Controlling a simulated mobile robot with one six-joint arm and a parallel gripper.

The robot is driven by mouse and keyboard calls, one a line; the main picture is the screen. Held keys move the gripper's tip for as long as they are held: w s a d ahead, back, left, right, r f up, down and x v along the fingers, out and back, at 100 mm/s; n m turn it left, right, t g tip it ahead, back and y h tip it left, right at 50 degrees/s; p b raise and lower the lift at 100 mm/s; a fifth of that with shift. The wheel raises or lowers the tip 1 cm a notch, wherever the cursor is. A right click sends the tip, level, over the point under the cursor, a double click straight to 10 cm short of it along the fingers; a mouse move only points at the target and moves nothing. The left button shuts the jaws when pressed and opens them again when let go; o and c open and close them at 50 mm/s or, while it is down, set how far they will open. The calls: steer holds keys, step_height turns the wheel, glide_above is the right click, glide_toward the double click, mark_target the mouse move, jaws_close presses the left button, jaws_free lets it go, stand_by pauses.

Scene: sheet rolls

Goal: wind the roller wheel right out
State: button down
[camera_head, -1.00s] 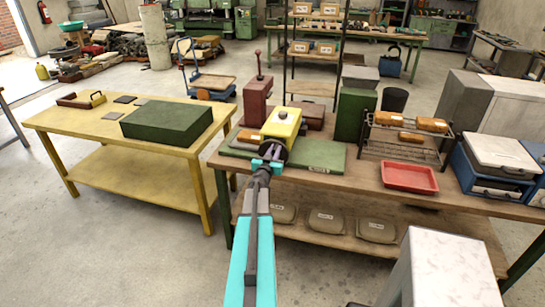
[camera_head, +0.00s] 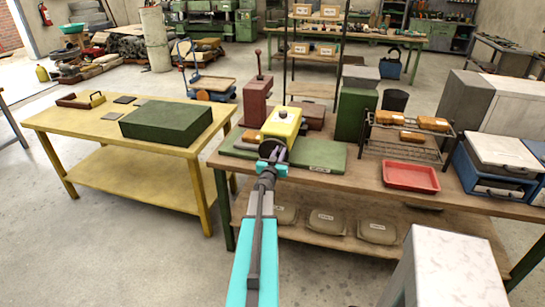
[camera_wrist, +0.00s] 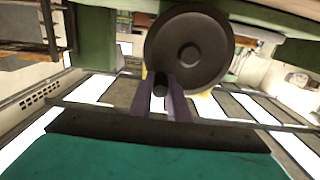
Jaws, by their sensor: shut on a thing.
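The roller wheel is a dark round disc (camera_wrist: 190,50) that fills the upper middle of the wrist view. In the head view the wheel (camera_head: 272,149) sits at the front of the yellow block (camera_head: 281,125) on the green base plate (camera_head: 318,156). My gripper (camera_wrist: 161,84) is shut at the wheel's lower left rim, on a short dark handle (camera_wrist: 160,90) between its fingers. In the head view my gripper (camera_head: 272,160) partly covers the wheel.
The wooden bench (camera_head: 373,190) carries the machine, a red tray (camera_head: 410,177) and a wire rack (camera_head: 404,141) at right. A yellow table (camera_head: 75,121) with a green block (camera_head: 166,122) stands at left. A pale cabinet (camera_head: 452,270) is at front right.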

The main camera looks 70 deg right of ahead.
steer(key=shift+s+f+b, duration=0.5)
steer(key=shift+s+f, duration=0.05)
steer(key=shift+f, duration=0.1)
steer(key=shift+s+f+b, duration=0.2)
steer(key=shift+f+b, duration=0.3)
steer(key=shift+s+f+b, duration=0.15)
steer(key=shift+f+b, duration=0.3)
steer(key=shift+f, duration=0.05)
steer(key=shift+f+b, duration=0.6)
steer(key=shift+f, duration=0.45)
